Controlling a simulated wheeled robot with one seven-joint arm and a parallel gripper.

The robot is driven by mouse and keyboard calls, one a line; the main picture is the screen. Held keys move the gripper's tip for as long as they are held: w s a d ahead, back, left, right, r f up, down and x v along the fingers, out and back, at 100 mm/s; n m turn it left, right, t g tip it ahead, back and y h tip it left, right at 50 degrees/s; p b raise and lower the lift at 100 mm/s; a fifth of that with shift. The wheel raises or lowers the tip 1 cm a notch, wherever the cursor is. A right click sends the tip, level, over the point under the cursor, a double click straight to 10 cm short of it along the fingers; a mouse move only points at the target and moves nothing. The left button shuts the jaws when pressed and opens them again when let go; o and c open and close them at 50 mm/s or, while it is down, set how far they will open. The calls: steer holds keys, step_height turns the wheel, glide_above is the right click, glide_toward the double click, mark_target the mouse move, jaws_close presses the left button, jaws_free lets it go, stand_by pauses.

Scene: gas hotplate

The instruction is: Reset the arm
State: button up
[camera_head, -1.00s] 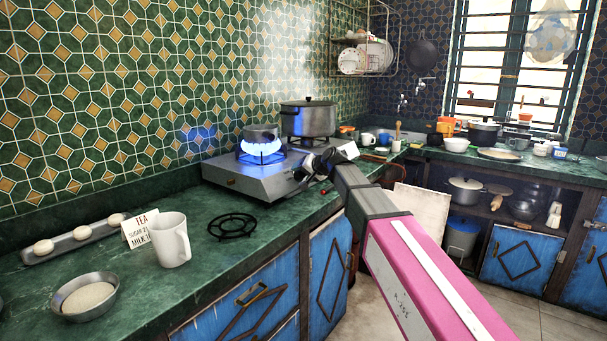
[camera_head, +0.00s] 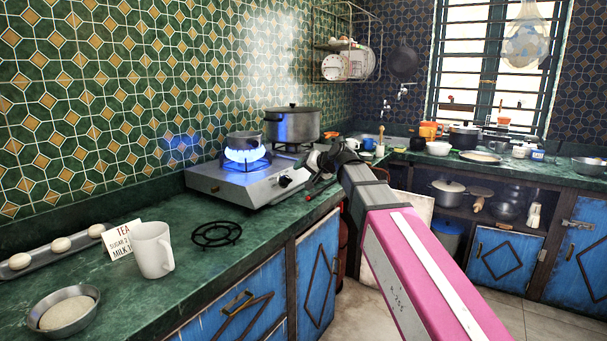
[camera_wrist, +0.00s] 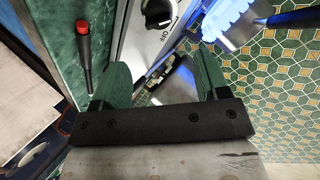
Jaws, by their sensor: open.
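The grey gas hotplate (camera_head: 235,188) stands on the green counter against the tiled wall. Its left burner burns blue (camera_head: 245,156) under a small pot (camera_head: 243,140); a large lidded pot (camera_head: 292,125) stands on the right. A black control knob (camera_head: 286,182) is on the hotplate's front; in the wrist view a knob (camera_wrist: 158,12) sits beside the word OFF. My gripper (camera_head: 318,172) is at the hotplate's front right, apart from the front knob. In the wrist view my gripper (camera_wrist: 160,82) has its green fingers spread, with nothing held between them. The flame (camera_wrist: 225,22) glows beyond.
A black stick with a red end (camera_wrist: 83,45) lies on the counter close to my gripper. A white mug (camera_head: 153,250), a tea card (camera_head: 120,240), a metal bowl (camera_head: 66,312) and a black pan support (camera_head: 217,234) are on the left counter. Floor is free at lower right.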

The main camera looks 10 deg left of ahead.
steer(key=s+d+f+m+g+h, duration=0.15)
steer(key=s+d+f+h, duration=0.3)
steer(key=d+f, duration=1.1)
steer(key=s+d+f+n+g+h, duration=0.1)
steer(key=s+d+f+g+h, duration=0.35)
steer(key=d+f, duration=1.05)
steer(key=s+d+f+g+h, duration=0.1)
steer(key=s+d+f, duration=0.5)
steer(key=s+f, duration=0.4)
steer(key=shift+s+d+f+m, duration=0.15)
steer(key=shift+d+f+m, duration=0.15)
steer(key=shift+f, duration=0.3)
steer(key=shift+a, duration=0.1)
